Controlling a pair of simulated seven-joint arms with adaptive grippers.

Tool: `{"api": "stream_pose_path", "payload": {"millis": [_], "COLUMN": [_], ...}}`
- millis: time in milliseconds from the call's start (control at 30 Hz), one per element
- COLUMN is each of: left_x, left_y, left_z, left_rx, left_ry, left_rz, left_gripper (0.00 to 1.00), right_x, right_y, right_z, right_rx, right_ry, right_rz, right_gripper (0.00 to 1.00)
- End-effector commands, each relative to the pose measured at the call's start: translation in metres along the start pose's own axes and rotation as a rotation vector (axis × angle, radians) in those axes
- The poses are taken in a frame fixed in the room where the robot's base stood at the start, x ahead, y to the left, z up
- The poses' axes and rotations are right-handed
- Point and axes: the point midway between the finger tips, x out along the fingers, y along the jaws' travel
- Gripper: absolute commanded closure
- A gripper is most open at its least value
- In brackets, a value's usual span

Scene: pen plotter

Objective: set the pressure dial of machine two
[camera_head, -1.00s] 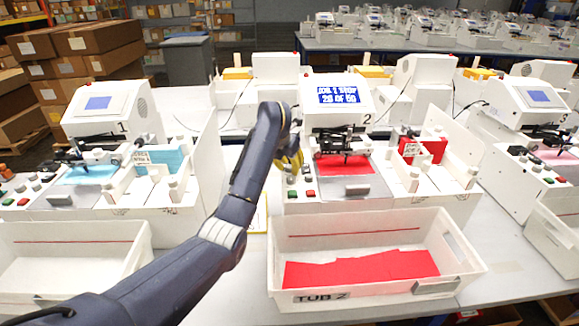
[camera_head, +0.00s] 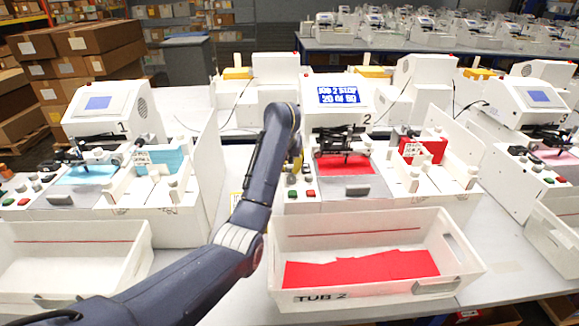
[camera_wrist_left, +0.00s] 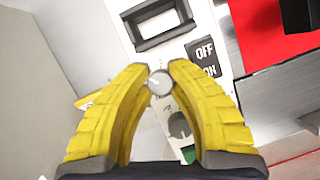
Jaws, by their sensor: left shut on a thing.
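Machine two (camera_head: 321,120) stands in the middle of the head view, with a lit screen (camera_head: 339,96) and red paper (camera_head: 345,165) on its bed. My left gripper (camera_head: 293,165) is at the left side of its front panel, mostly hidden behind my own wrist. In the left wrist view, the yellow fingertips (camera_wrist_left: 160,72) are closed around a small round silver dial (camera_wrist_left: 159,83) with a pointer mark. A second grey dial (camera_wrist_left: 179,125) lies below it, between the fingers and apart from them. My right gripper is not in view.
An OFF/ON label (camera_wrist_left: 204,57) and a dark-framed window (camera_wrist_left: 164,22) are close to the fingers. Tub 2 (camera_head: 375,222), holding red sheets, stands in front of machine two. Machine one (camera_head: 112,110) is to the left, with a divider panel between.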

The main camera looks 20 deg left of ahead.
Motion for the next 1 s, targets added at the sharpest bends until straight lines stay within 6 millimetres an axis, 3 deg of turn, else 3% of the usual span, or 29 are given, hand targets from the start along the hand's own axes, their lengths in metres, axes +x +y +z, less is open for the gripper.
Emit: {"api": "stream_pose_path", "payload": {"millis": [500,1000], "left_x": [-0.0004,-0.0008], "left_y": [-0.0007,0.0012], "left_z": [0.0003,0.0009], "left_rx": [-0.365,-0.494], "left_ry": [0.0,-0.003], "left_rz": [0.15,0.205], "left_gripper": [1.0,1.0], "right_x": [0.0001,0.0], "right_y": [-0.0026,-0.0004], "right_z": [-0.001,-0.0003], "right_rx": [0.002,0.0], "right_ry": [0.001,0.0], "right_rz": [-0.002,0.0], "right_gripper": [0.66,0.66]}}
